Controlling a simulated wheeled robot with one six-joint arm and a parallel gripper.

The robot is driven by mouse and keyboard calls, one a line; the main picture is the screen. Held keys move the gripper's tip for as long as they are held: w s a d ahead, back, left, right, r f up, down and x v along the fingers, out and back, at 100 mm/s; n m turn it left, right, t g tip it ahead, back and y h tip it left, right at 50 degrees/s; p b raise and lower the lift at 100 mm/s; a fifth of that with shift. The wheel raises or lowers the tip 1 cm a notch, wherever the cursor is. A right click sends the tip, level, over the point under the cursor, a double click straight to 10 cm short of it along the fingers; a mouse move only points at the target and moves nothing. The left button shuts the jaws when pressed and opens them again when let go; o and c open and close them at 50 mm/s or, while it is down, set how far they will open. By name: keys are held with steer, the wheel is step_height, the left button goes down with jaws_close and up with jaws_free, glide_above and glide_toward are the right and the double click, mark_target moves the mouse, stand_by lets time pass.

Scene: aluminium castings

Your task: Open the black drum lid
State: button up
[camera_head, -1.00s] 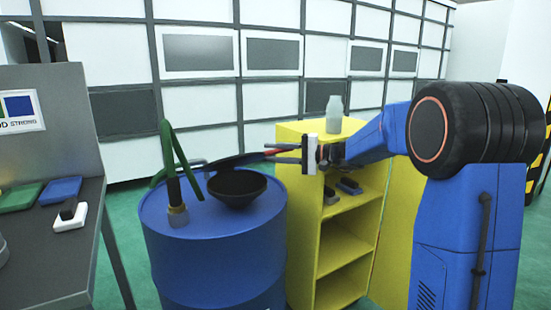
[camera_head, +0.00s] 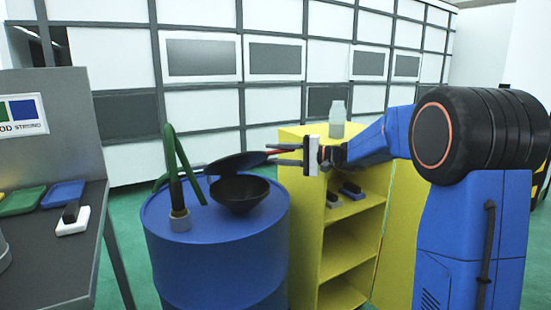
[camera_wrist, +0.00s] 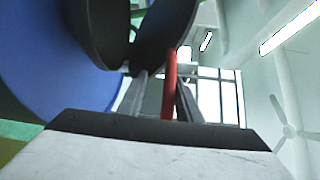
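A black funnel (camera_head: 240,193) stands on top of the blue drum (camera_head: 215,255). Its round black lid (camera_head: 236,163) is raised and tilted above it, with a gap between the two. A red handle (camera_head: 273,152) runs from the lid toward my gripper (camera_head: 277,155). In the wrist view the lid (camera_wrist: 165,32) and funnel (camera_wrist: 100,50) are at the top, apart from each other. There the red handle (camera_wrist: 170,85) lies between the fingers of my gripper (camera_wrist: 162,85), nearer the right one. A gap shows on the left, so the fingers look open around it.
A green hose piece (camera_head: 172,160) stands beside the funnel on the drum. A yellow shelf (camera_head: 348,255) with a bottle (camera_head: 337,120) stands to the right. A grey workbench (camera_head: 50,250) is at left. Green floor shows between bench and drum.

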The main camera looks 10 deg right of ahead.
step_height(320, 180, up, 9)
stand_by(0.3)
steer(key=shift+d, duration=0.1)
steer(key=s+d+r, duration=0.2)
steer(key=d+r, duration=0.3)
steer(key=d, duration=0.3)
steer(key=s+d+r, duration=0.2)
steer(key=d+r, duration=0.3)
steer(key=d, duration=0.3)
steer(key=shift+s+r, duration=0.25)
steer(key=shift+r, duration=0.05)
stand_by(2.0)
stand_by(0.5)
